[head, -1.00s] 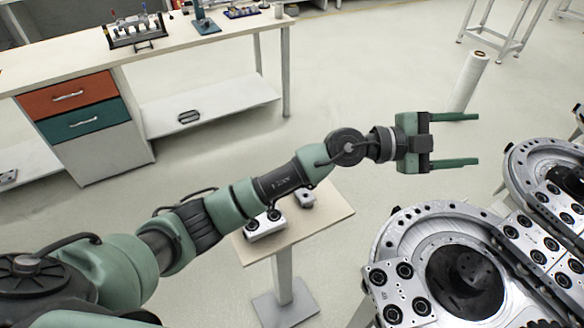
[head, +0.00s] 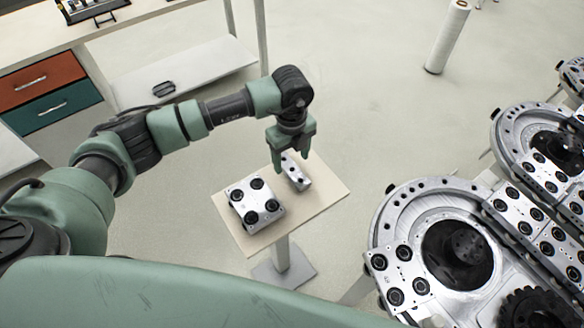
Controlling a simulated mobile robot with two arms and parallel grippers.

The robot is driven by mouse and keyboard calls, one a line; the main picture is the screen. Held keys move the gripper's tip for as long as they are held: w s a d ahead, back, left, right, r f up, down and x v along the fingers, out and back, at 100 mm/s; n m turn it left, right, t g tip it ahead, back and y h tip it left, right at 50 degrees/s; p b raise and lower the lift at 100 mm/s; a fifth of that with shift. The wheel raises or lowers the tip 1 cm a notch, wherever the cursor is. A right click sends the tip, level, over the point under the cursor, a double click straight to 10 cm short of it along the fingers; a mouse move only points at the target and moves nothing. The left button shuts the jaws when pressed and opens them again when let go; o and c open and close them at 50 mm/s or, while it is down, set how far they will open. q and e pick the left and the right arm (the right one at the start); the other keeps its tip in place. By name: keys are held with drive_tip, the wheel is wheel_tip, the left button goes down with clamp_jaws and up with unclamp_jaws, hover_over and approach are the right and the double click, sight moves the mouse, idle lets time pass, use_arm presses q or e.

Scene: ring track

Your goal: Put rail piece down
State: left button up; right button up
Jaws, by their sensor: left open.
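A small silver metal piece (head: 298,174), perhaps the rail piece, lies on the small beige stand (head: 318,196) near its far edge. A larger silver block (head: 256,205) with several black round fittings lies on the same stand to its left. My left gripper (head: 290,158) points down at the small piece and its open fingers overlap its far end in the picture. I cannot tell whether they touch it. My right gripper is out of view.
The ring track (head: 402,220) with several block carriers stands at the right. A workbench with red (head: 38,80) and teal drawers is at the upper left. A white roll (head: 447,38) stands on the floor at the back. Floor between stand and track is clear.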

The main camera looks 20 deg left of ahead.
sight(293, 169)
use_arm(q)
wheel_tip(293, 169, down, 4)
drive_tip(key=shift+d+p, duration=0.15)
drive_tip(key=shift+p, duration=0.4)
clamp_jaws()
drive_tip(key=shift+r, duration=0.1)
drive_tip(key=shift+w, duration=0.1)
